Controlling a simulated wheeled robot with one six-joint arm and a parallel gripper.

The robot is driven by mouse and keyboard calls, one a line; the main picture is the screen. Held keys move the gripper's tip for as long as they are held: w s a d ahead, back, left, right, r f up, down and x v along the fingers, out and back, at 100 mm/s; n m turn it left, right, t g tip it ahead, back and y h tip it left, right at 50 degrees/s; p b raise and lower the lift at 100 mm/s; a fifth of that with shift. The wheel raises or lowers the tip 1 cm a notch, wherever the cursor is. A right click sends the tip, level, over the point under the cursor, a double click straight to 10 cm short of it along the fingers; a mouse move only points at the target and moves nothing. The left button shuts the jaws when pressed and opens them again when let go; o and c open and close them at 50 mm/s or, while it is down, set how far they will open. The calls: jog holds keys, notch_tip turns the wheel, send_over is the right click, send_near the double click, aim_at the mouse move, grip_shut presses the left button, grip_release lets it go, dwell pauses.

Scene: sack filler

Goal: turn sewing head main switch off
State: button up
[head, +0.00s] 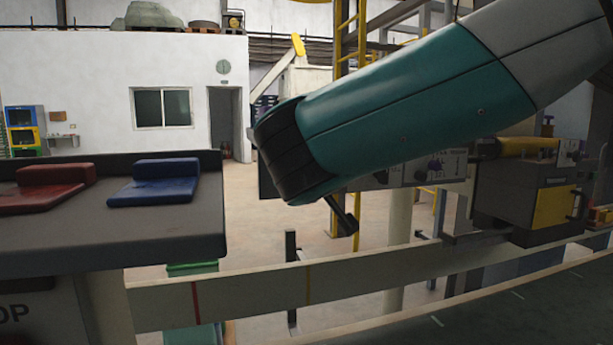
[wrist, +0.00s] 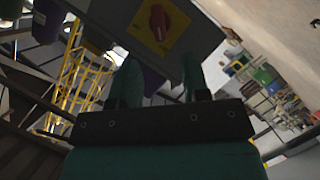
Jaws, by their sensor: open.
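In the wrist view, a red rotary switch (wrist: 158,20) sits on a yellow plate (wrist: 172,42) on a grey box, near the top edge. My gripper (wrist: 160,82) is open, with a finger on each side and nothing between them. The switch shows beyond the fingertips, roughly in line with the gap, and the fingers look apart from it. The switch knob looks turned along the picture's vertical. In the head view my teal arm crosses the upper right; I cannot make out the switch or the fingers there.
In the head view, a grey control panel (head: 428,169) with knobs is partly behind my arm. A dark machine with a yellow panel (head: 552,206) stands at right. A pale rail (head: 250,301) runs across the front. A table with red and blue pedals (head: 155,190) is at left.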

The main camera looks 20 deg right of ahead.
jog(key=v, duration=0.8)
